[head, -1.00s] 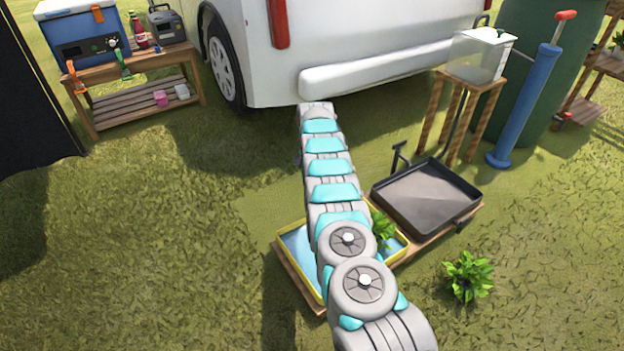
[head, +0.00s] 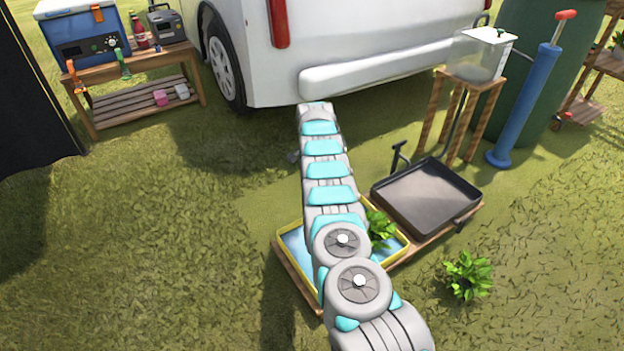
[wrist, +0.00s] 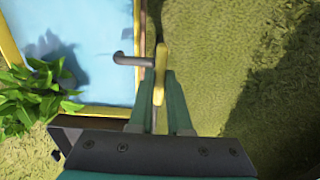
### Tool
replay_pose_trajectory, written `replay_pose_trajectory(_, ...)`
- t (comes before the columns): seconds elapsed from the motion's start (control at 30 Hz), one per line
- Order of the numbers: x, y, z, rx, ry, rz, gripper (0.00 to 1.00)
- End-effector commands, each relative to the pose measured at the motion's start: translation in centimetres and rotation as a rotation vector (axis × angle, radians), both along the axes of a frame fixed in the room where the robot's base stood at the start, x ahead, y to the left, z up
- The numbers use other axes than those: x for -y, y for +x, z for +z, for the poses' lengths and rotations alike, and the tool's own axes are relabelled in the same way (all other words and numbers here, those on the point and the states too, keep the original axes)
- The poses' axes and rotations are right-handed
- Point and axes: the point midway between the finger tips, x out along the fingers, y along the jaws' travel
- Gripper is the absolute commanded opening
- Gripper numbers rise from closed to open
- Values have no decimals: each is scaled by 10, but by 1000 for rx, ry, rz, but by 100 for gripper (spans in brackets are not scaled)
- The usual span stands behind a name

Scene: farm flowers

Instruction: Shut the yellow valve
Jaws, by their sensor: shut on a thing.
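The yellow valve handle (wrist: 161,63) shows in the wrist view as a narrow upright bar. It sits at the end of a dark grey pipe (wrist: 131,60), which crosses the yellow rim of the blue tray (wrist: 138,30). My gripper (wrist: 160,88) is shut on the handle, with one green finger on each side of it. In the head view my arm covers the valve and my gripper. The blue, yellow-rimmed tray (head: 281,238) shows partly there on both sides of my arm.
A leafy plant (head: 379,228) stands at the tray's right side. A black tray (head: 428,196) lies beyond it. A clear tank (head: 480,55) stands on a wooden stand, near a blue pump (head: 525,100). A white vehicle (head: 350,45) is behind. Grass at left is open.

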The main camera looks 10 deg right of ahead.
Motion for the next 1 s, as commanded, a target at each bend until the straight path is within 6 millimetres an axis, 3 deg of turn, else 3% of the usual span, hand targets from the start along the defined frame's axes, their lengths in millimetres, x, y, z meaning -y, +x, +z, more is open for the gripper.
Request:
replay_pose_trajectory(0.13, 0, 1, 1, 3, 0, -1, 0)
replay_pose_trajectory(0.17, 0, 1, 1, 3, 0, -1, 17)
replay_pose_trajectory(0.43, 0, 0, 0, 1, -1, 0, 46)
replay_pose_trajectory(0.77, 0, 0, 3, 1, 0, 1, 46)
replay_pose_trajectory(1.0, 1, 2, 32, 6, 0, 0, 46)
